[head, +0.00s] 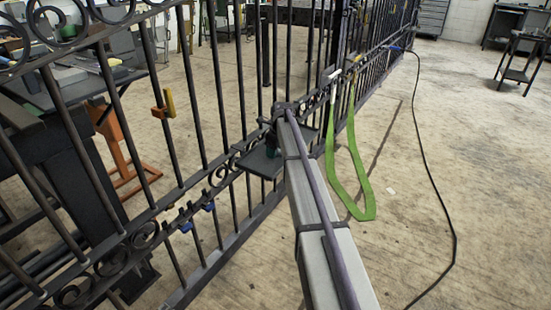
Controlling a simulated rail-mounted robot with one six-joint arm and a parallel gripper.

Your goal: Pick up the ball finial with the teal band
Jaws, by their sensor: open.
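I cannot make out a ball finial with a teal band in the head view. A small dark shelf plate (257,164) sits at the gate, just left of the far end of a long grey beam that looks like my own arm. A small dark greenish thing (271,141) shows at the plate's back edge, partly behind the beam; it is too small and dark to identify. My gripper's fingers do not show.
A black scroll gate (187,203) crosses the view, with blue clamps (186,227) and an orange-yellow clamp (163,104) on it. A green strap (349,184) hangs at right. A black cable (428,165) lies on the floor. Open floor lies right.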

